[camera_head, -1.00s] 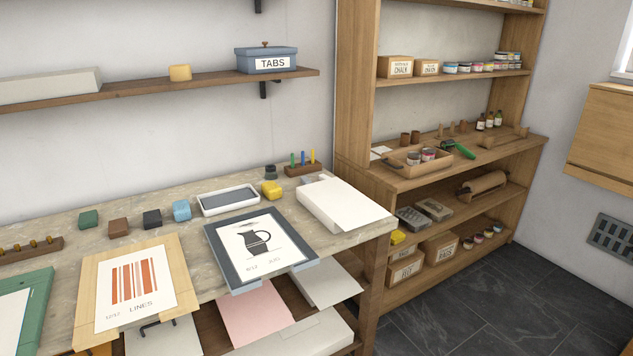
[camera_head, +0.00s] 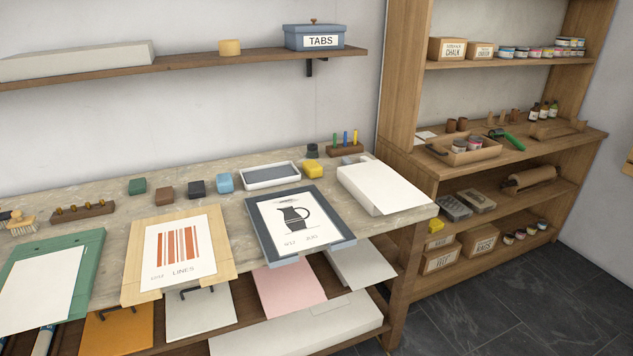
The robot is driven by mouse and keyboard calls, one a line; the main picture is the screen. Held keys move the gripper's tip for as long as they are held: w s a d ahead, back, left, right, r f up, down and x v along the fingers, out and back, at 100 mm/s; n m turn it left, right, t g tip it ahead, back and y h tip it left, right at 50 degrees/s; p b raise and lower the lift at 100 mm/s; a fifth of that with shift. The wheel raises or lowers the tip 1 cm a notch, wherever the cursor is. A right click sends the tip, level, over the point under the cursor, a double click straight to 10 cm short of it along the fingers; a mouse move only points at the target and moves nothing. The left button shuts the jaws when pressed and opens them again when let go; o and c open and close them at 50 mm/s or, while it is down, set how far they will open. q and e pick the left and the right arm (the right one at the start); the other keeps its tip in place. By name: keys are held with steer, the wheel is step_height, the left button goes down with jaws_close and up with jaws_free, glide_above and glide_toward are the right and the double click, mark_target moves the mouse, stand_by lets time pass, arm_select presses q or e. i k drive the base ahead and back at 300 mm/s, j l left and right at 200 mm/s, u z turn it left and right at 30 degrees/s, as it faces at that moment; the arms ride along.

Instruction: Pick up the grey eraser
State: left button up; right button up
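A row of small blocks lies along the back of the stone-topped bench (camera_head: 100,195): a green block (camera_head: 137,186), a brown block (camera_head: 166,193), a dark charcoal block (camera_head: 196,188) and a blue block (camera_head: 224,182). A yellow block (camera_head: 313,169) sits farther right, past a grey-and-white tray. A small grey piece (camera_head: 350,160) shows behind the white paper stack, partly hidden by it. I cannot tell for certain which of the grey or charcoal pieces is the grey eraser. Neither of my grippers is in view.
Framed prints (camera_head: 178,252) and a green board (camera_head: 50,272) lie along the bench front. A white paper stack (camera_head: 385,185) is at its right end. A wall shelf (camera_head: 190,66) hangs above. Wooden shelving (camera_head: 400,100) stands right, with dark floor (camera_head: 445,320) before it.

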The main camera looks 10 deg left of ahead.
mark_target(346, 161)
steer(key=i+l, duration=0.35)
steer(key=l, duration=0.2)
steer(key=i+l+z, duration=0.1)
steer(key=i+l, duration=0.3)
steer(key=l, duration=0.2)
steer(key=i+l, duration=0.35)
steer(key=l, duration=0.15)
